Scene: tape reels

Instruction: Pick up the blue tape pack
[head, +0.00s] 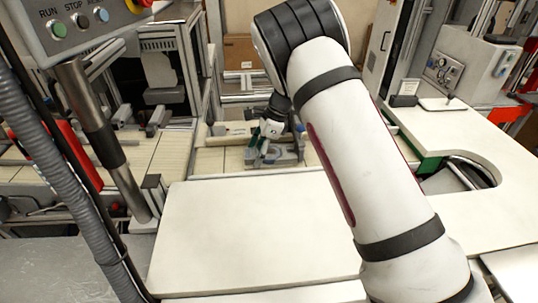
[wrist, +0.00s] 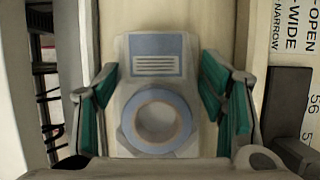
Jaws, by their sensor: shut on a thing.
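The blue tape pack (wrist: 156,94) shows in the middle of the wrist view. It is a pale, flat pack with a blue printed label at its far end and a blue tape ring at its near end. My gripper (wrist: 160,100) has a teal-padded finger on each side of the pack and is shut on it. In the head view my gripper (head: 271,134) hangs low at the far side, by a grey fixture (head: 275,157) on the conveyor. The pack cannot be made out clearly there.
A bare cream tabletop (head: 255,235) lies in front. My arm covers much of the centre right. A control box (head: 75,25) on a post stands at left. A curved white counter (head: 460,145) is at right. In the wrist view a printed width scale (wrist: 292,80) is at right.

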